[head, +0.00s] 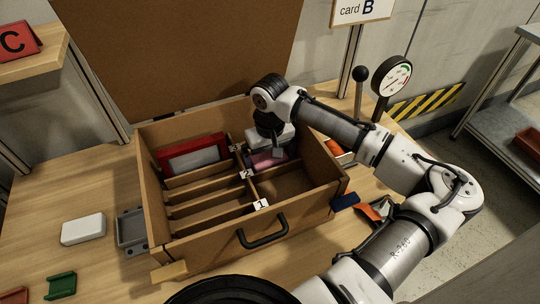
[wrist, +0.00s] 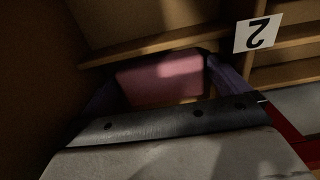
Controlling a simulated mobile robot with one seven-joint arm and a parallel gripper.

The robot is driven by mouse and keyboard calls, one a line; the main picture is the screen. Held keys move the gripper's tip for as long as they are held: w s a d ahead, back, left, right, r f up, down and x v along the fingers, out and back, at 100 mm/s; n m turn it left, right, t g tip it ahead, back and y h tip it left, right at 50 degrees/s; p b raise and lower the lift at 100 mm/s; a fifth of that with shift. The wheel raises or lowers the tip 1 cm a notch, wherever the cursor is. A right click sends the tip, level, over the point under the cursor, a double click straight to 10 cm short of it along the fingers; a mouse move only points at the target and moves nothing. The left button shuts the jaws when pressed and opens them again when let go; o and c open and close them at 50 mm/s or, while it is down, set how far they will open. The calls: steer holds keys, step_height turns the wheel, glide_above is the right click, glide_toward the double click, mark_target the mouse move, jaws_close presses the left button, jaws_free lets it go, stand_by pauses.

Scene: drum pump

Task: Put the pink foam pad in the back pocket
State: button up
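The pink foam pad (head: 265,160) is inside the open brown case (head: 205,247), in the right-hand half near the label 2 (head: 247,173). My gripper (head: 268,154) points down into the case over it. In the wrist view the pad (wrist: 160,84) spans the space between my two fingers (wrist: 165,85), one at each end. I cannot tell whether the fingers press on it or only stand around it. My wrist hides the back right part of the case, so the back pocket there is not clearly seen.
A red-framed white item (head: 194,155) lies in the back left compartment. Narrow slots in front of it look empty, as does the front right compartment (head: 290,184). The lid (head: 180,45) stands open behind. A white block (head: 83,229) and grey tray (head: 130,228) lie left; a gauge (head: 391,77) stands right.

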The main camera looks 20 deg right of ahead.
mark_target(270, 158)
step_height(270, 158, up, 12)
steer(key=b, duration=0.1)
steer(key=shift+r, duration=0.15)
stand_by(0.3)
stand_by(1.1)
